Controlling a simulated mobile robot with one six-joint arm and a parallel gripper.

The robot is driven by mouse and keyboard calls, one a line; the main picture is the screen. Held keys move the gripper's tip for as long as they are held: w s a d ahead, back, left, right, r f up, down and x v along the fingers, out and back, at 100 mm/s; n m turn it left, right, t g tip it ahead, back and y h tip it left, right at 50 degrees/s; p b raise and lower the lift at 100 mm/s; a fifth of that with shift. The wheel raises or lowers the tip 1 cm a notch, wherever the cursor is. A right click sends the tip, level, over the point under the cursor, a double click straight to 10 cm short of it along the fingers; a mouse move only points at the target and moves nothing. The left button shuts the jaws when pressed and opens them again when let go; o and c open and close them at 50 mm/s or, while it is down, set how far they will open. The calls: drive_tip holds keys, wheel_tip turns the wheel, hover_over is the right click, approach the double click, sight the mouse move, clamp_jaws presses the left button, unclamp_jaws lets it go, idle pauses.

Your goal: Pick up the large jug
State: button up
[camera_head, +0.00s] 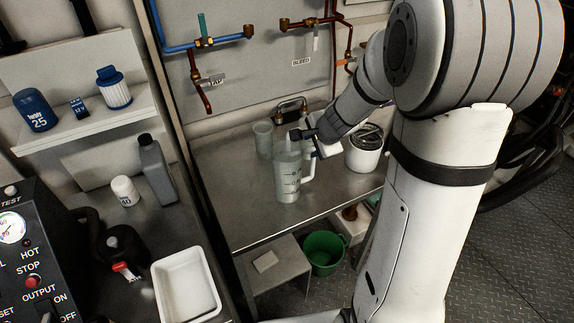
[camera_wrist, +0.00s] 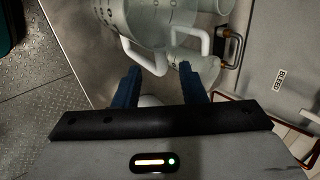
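The large jug (camera_head: 287,178) is translucent with dark graduation marks and stands upright on the metal worktop, its handle facing right. In the wrist view the large jug (camera_wrist: 148,22) fills the top centre, and its pale loop handle points down toward my gripper (camera_wrist: 160,68). The two blue fingers are open and apart, with the handle's outer end at the gap between their tips; I cannot tell whether they touch it. In the head view my gripper (camera_head: 308,138) is at the jug's upper right and partly covers its rim and handle.
A smaller translucent jug (camera_head: 263,138) stands behind. A tap (camera_head: 291,103) and copper pipes line the back wall. The worktop (camera_head: 235,205) is clear left of the jug. A green bucket (camera_head: 324,252) sits below.

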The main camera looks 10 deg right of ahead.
sight(306, 151)
drive_tip(key=b+x, duration=0.2)
drive_tip(key=x, duration=0.5)
drive_tip(key=shift+s+f, duration=0.1)
drive_tip(key=shift+c, duration=0.5)
drive_tip(key=shift+s, duration=0.1)
clamp_jaws()
